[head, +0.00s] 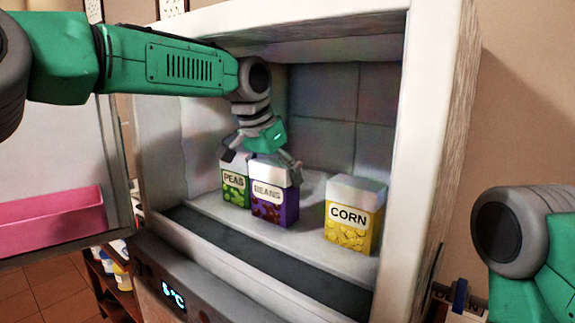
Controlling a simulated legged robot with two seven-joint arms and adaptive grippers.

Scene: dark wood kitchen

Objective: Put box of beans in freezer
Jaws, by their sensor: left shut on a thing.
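The box of beans (274,207) is purple with a white top and stands upright inside the open freezer (398,150). My left gripper (263,165) reaches in from the upper left and is shut on the top of the beans box. The box appears to be at the freezer floor, but I cannot tell whether it touches it. My right arm shows at the lower right edge; its gripper is out of view.
A green box of peas (235,185) stands just left of the beans. A yellow box of corn (352,222) stands to the right, with free floor between. The open freezer door (55,150) with a pink bin (50,222) is at left.

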